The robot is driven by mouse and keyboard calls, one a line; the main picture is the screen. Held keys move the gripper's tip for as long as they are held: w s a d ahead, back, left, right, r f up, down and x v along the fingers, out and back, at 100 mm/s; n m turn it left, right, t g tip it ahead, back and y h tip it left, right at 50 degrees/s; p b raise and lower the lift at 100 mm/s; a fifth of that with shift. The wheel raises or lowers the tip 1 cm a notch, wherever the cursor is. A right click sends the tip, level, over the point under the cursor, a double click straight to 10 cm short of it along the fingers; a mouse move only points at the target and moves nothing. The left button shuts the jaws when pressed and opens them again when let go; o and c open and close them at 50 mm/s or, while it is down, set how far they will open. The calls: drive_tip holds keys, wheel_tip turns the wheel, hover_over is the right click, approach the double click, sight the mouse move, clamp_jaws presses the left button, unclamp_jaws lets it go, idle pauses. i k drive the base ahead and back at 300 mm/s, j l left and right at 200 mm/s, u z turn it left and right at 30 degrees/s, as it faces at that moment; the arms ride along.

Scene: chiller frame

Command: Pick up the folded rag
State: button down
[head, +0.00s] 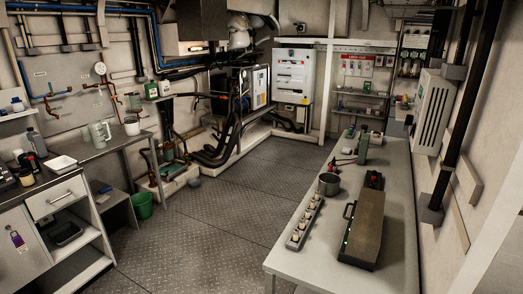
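I cannot make out a folded rag for certain in the head view. A flat white item (60,163) lies on the left workbench; it looks like a shallow dish, but it is too small to tell. A dark item (66,233) sits on the shelf under that bench, and its kind is unclear. My gripper and arm are not in view.
A long grey table (402,245) at right holds a dark long case (363,227), a power strip (303,222) and a metal pot (329,184). The left workbench (97,153) carries jugs and bottles. A green bucket (142,204) stands beside it. The floor (210,230) between is clear.

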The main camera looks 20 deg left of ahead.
sight(345, 150)
drive_tip(key=u, duration=0.3)
drive_tip(key=i+j+u, duration=0.3)
drive_tip(key=j+u, duration=0.15)
drive_tip(key=j, duration=0.25)
drive_tip(key=i+j+u, duration=1.4)
drive_tip(key=i+l+z, duration=0.2)
drive_tip(key=z, duration=0.2)
drive_tip(key=i+l+z, duration=0.1)
drive_tip(key=i+z, duration=0.9)
drive_tip(key=z, duration=0.2)
drive_tip(key=i+j+z, duration=0.2)
drive_tip(key=z, duration=0.2)
drive_tip(key=i+l+z, duration=0.35)
drive_tip(key=i, duration=0.4)
drive_tip(key=i+z, duration=0.35)
drive_tip(key=i, duration=0.4)
drive_tip(key=i+j+z, duration=0.1)
drive_tip(key=i+z, duration=0.2)
drive_tip(key=i, duration=0.45)
drive_tip(key=i+l, duration=0.2)
drive_tip(key=i, duration=0.2)
